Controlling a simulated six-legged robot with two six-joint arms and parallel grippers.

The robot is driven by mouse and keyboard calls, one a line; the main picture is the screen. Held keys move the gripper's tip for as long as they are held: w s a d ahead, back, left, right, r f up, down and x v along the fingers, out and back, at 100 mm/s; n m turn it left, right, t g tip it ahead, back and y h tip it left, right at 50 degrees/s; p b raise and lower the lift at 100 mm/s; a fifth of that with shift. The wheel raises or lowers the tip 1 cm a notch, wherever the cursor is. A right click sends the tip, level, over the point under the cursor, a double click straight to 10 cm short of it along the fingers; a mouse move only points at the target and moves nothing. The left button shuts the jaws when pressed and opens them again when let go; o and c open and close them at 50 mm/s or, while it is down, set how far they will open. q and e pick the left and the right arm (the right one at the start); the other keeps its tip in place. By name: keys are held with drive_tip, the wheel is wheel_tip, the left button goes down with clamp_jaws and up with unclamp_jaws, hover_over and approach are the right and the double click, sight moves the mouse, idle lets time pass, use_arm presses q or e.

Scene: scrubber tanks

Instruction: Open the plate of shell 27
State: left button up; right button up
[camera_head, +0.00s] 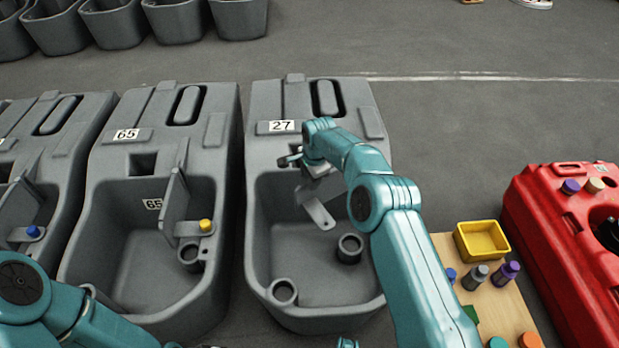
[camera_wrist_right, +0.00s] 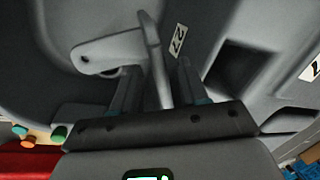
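Shell 27 (camera_head: 262,215) is a grey open tank in the middle of the head view, with a white 27 label (camera_head: 282,126). Its grey plate (camera_head: 318,211) shows over the basin below my right gripper (camera_head: 299,163). In the right wrist view, the plate (camera_wrist_right: 154,50) stands between the two spread fingers of my right gripper (camera_wrist_right: 157,88), and a holed tab (camera_wrist_right: 108,52) reaches left from it. A gap shows between plate and right finger. My left arm is at the lower left; its gripper is not clearly seen.
Shell 65 (camera_head: 102,205) stands close on the left, with an upright plate (camera_head: 174,208) and a yellow knob (camera_head: 206,225). On the right are a board with a yellow tray (camera_head: 482,240) and bottles, and a red case (camera_head: 545,225).

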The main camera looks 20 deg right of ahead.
drive_tip(key=shift+a, duration=0.1)
drive_tip(key=s+r+p, duration=0.3)
drive_tip(key=r+p, duration=0.1)
drive_tip(key=r, duration=1.2)
drive_tip(key=shift+d, duration=0.35)
